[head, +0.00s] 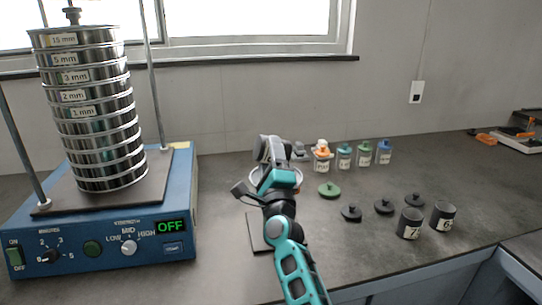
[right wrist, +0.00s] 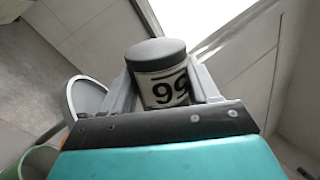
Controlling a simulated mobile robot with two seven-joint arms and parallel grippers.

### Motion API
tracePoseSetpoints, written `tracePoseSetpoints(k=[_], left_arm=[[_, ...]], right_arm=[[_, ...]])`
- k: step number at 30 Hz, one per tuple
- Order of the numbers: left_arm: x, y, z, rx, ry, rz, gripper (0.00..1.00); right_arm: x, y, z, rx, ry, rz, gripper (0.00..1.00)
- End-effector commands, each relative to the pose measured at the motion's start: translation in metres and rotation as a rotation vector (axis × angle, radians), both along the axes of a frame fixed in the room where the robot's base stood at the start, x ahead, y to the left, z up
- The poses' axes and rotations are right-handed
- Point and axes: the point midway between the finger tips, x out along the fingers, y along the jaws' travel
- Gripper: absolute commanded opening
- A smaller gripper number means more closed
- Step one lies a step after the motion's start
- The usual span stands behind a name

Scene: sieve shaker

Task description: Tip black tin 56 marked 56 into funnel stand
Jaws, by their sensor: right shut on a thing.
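My right gripper (head: 272,152) is over the middle of the bench in the head view, seen from behind. In the right wrist view its fingers (right wrist: 165,90) are shut on a tin (right wrist: 161,72) with a dark end and a pale label. The label's digits look like 99, or 56 seen upside down; I cannot tell which. The tin is hidden behind my gripper in the head view. A pale ring, probably the funnel stand's rim (head: 298,174), shows partly behind my arm. A grey ring (right wrist: 86,97) shows beside the gripper in the wrist view. My left gripper is not in view.
The blue sieve shaker (head: 115,225) with its sieve stack (head: 95,110) stands at the left, its display reading OFF. Jars (head: 344,155) stand at the back. A green lid (head: 329,190), black lids (head: 351,213) and dark tins (head: 410,223) stand at the right. A brown plate (head: 257,235) lies beside my arm.

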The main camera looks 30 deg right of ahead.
Motion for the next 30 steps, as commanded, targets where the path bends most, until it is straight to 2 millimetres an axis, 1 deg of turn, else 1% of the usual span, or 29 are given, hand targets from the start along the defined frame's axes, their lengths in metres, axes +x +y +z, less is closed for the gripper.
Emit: tracePoseSetpoints(k=[1, 4, 7, 17, 24, 27, 30], left_arm=[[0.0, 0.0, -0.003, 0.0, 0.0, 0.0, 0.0], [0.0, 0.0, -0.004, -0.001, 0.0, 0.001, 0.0], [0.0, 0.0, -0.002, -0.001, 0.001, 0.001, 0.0], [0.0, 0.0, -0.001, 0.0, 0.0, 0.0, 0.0], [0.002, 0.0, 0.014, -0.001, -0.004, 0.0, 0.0], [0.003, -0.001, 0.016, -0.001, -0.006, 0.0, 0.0], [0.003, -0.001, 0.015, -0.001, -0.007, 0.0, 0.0]], right_arm=[[0.002, 0.003, -0.014, -0.041, 0.035, 0.009, 0.28], [0.002, 0.005, -0.016, -0.191, 0.068, 0.006, 0.28], [0.003, 0.007, -0.017, -0.299, 0.093, 0.003, 0.28], [0.003, 0.006, -0.018, -0.35, 0.105, -0.002, 0.28], [0.003, 0.008, -0.017, -0.662, 0.174, -0.006, 0.28], [0.004, 0.009, -0.02, -0.72, 0.186, -0.005, 0.28], [0.004, 0.01, -0.02, -0.721, 0.185, -0.005, 0.28]])
